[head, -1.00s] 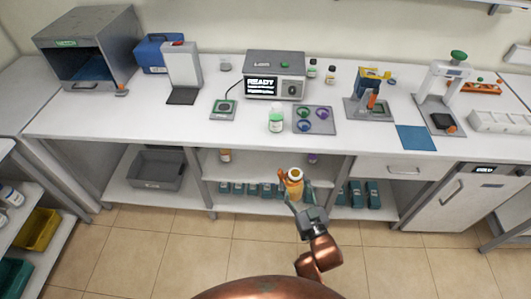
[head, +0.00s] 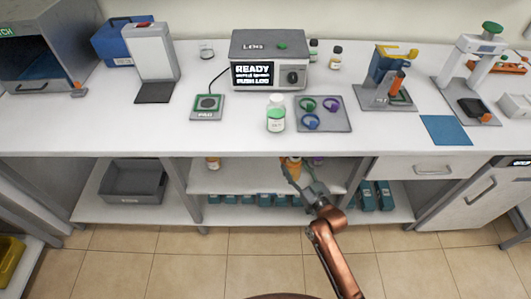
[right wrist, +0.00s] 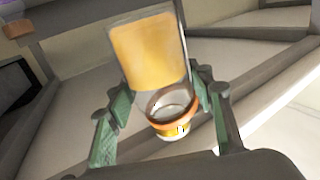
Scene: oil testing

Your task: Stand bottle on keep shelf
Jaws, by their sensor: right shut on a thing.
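My right gripper (head: 296,176) is shut on an amber bottle (head: 292,162) under the front edge of the counter, at the upper shelf (head: 240,180) of the bench. The top of the bottle is hidden by the counter. In the right wrist view the bottle (right wrist: 148,52) is between my green fingers, with its orange-ringed neck end (right wrist: 172,112) toward the camera. I cannot tell whether its base touches the shelf. Another orange bottle (head: 213,163) stands on that shelf to the left, and a purple-marked bottle (head: 317,161) close on the right. My left gripper is not in view.
The counter edge (head: 230,150) overhangs the shelf, with a post (head: 176,185) to the left. The shelf's middle left is clear.

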